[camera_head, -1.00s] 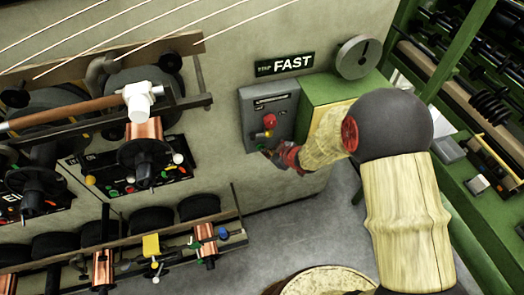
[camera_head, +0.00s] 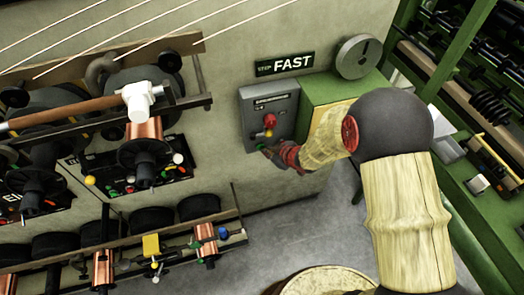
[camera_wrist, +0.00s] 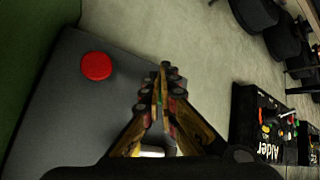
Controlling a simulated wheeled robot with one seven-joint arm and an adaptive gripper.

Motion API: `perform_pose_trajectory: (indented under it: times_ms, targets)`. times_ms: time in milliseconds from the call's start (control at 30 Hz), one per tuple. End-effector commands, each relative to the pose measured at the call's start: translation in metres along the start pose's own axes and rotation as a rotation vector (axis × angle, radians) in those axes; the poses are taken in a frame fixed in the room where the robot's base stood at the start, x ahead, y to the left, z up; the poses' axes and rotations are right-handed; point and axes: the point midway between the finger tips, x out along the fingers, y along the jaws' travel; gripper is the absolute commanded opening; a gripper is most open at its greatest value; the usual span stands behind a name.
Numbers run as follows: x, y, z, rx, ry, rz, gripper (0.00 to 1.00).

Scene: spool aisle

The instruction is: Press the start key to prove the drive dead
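The grey control box (camera_head: 283,107) is on the wall under the FAST sign. It carries a red button (camera_head: 270,119) with a yellow part (camera_head: 268,132) below it. A small green spot (camera_head: 261,147), possibly the start key, shows low on the box beside my fingertips. My gripper (camera_head: 268,150) is at the lower part of the box.
A green cabinet (camera_head: 318,92) adjoins the box on the right. Spool racks (camera_head: 145,160) with copper spools and a lower rail (camera_head: 170,247) stand to the left. A green shelf unit (camera_head: 480,190) is on the right. Grey floor (camera_head: 262,255) is open below the box.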

Motion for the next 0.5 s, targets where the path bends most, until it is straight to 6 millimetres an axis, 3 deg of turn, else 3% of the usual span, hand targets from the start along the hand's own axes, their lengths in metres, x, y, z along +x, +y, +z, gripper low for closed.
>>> perform_pose_trajectory:
  times_ms: [500]
  targets:
    - [0.0052, 0.0091, -0.0134, -0.003, 0.015, 0.007, 0.00]
